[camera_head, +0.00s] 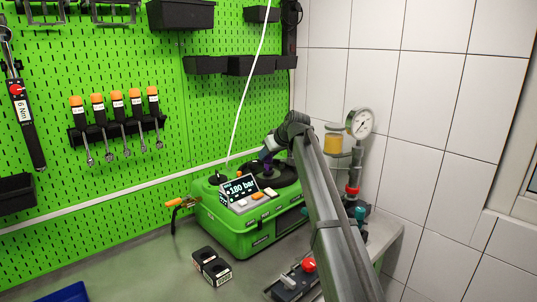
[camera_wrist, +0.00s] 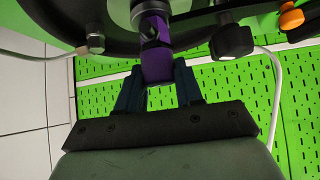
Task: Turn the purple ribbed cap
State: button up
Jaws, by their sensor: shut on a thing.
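The purple ribbed cap (camera_wrist: 157,66) shows in the wrist view, at the upper middle, below a metal collar on the dark round plate. My gripper (camera_wrist: 158,80) has a finger on each side of the cap and is shut on it. In the head view my gripper (camera_head: 267,157) is at the top of the green test bench (camera_head: 245,231), over its dark round plate. Only a small bit of the purple cap (camera_head: 266,155) shows there, since my wrist hides most of it.
The bench's display (camera_head: 240,190) reads 180 bar. A pressure gauge (camera_head: 359,122) on a pipe stands right of my arm. A green pegboard (camera_head: 215,110) with tools stands behind.

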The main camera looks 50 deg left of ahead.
jog(key=shift+m+t, duration=0.7)
jog(key=shift+m, duration=0.2)
jog(key=o, duration=1)
jog(key=shift+o, duration=0.2)
jog(key=v, duration=1.3)
jog(key=shift+r, duration=0.45)
jog(key=shift+s+d+f, duration=0.1)
jog(key=shift+d, duration=0.1)
